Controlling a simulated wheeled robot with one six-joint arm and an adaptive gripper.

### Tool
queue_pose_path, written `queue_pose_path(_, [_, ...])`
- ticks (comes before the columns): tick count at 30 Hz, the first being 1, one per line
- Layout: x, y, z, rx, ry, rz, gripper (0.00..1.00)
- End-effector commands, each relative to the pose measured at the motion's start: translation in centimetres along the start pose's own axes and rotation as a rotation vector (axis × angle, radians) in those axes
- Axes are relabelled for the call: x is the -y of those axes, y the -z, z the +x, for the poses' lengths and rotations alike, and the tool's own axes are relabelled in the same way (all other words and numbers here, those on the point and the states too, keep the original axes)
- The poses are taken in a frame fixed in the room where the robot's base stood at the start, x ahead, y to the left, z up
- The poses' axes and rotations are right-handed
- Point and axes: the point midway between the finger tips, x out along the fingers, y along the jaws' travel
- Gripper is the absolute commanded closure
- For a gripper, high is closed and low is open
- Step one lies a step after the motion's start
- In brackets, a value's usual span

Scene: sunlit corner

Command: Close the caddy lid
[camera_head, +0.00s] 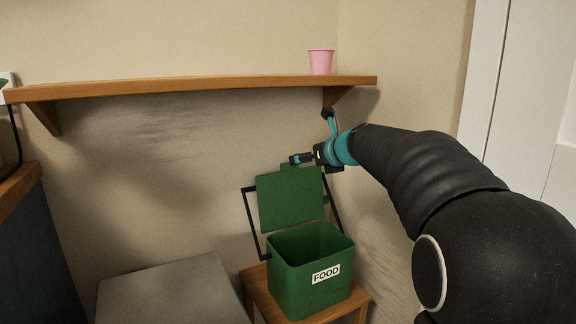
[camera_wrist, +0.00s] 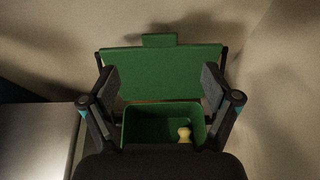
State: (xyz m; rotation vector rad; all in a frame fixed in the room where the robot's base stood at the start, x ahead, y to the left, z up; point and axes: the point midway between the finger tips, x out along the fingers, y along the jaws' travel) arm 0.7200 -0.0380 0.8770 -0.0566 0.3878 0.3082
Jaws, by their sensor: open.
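The green caddy (camera_head: 300,280) with a FOOD label stands upright on a small wooden stool. Its green lid (camera_head: 290,200) is open and stands raised at the back, with a tab on its top edge; the lid also shows in the wrist view (camera_wrist: 160,62). A black handle (camera_head: 250,215) rises beside the lid. My gripper (camera_head: 301,159) is at the height of the lid's top edge, near the tab. In the wrist view my gripper (camera_wrist: 160,88) is open and empty, its fingers spread wide in front of the lid. I cannot tell whether it touches the lid.
A pale yellow scrap (camera_wrist: 184,134) lies inside the caddy. The wooden stool (camera_head: 258,292) is beside a grey box-like surface (camera_head: 165,290). A wooden shelf (camera_head: 200,87) with a pink cup (camera_head: 320,61) runs above, its bracket close to my wrist. Walls close in behind and right.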

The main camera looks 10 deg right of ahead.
Motion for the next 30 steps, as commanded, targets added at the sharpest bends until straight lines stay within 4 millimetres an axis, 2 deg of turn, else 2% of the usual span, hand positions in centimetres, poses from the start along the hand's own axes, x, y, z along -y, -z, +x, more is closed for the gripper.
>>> queue_pose_path(6, [-0.1, 0.2, 4.2, -0.003, -0.003, -0.002, 0.12])
queue_pose_path(16, [-0.1, 0.2, 9.8, -0.004, -0.002, -0.005, 0.12])
queue_pose_path(22, [-0.1, 0.1, 11.6, -0.002, -0.001, -0.005, 0.12])
queue_pose_path(30, [-0.1, 0.1, 12.1, -0.002, -0.001, -0.005, 0.12])
